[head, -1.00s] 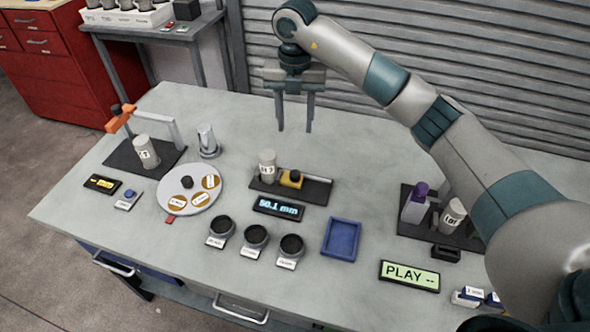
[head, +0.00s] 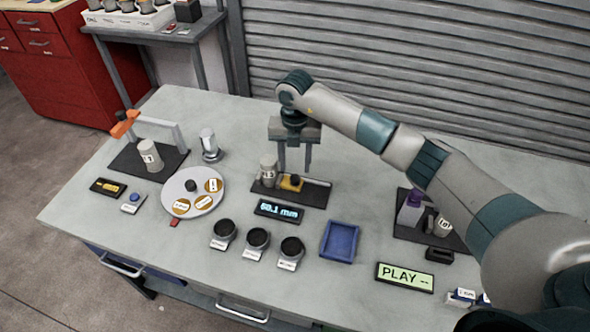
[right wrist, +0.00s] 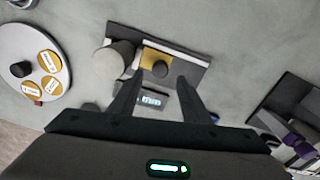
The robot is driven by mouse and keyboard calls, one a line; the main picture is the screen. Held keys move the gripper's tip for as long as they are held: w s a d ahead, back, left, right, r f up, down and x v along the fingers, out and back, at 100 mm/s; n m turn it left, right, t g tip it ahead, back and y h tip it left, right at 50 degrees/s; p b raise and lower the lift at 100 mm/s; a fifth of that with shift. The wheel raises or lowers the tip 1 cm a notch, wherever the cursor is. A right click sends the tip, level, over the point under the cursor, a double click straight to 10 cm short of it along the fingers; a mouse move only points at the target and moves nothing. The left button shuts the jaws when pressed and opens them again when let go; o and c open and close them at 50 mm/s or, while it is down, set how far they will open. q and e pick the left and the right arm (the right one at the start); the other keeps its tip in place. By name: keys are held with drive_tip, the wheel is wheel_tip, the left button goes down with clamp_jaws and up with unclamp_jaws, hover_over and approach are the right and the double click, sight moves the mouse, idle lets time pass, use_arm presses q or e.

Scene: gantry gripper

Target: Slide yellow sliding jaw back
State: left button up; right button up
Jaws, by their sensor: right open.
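The yellow sliding jaw (head: 288,185), with a black knob on top, sits on a dark base plate (head: 316,197) beside a light rail. A grey labelled cylinder (head: 268,172) stands just left of the jaw, seemingly touching it. My right gripper (head: 295,170) points down above the jaw, open and empty. In the right wrist view, the two fingers (right wrist: 159,76) are apart, with the black knob (right wrist: 160,69) between their tips in the picture. The yellow jaw (right wrist: 153,57) shows just beyond it. I cannot tell the exact height gap. My left gripper is not in view.
A display (head: 279,210) reading about 50.1 mm lies in front of the base plate. A round turntable (head: 193,205) stands to the left. Several dark cups and a blue tray (head: 339,240) lie nearer. Another fixture (head: 420,233) stands to the right.

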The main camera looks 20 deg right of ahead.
sight(295, 178)
drive_tip(key=shift+f+p, duration=0.5)
drive_tip(key=shift+f, duration=1.95)
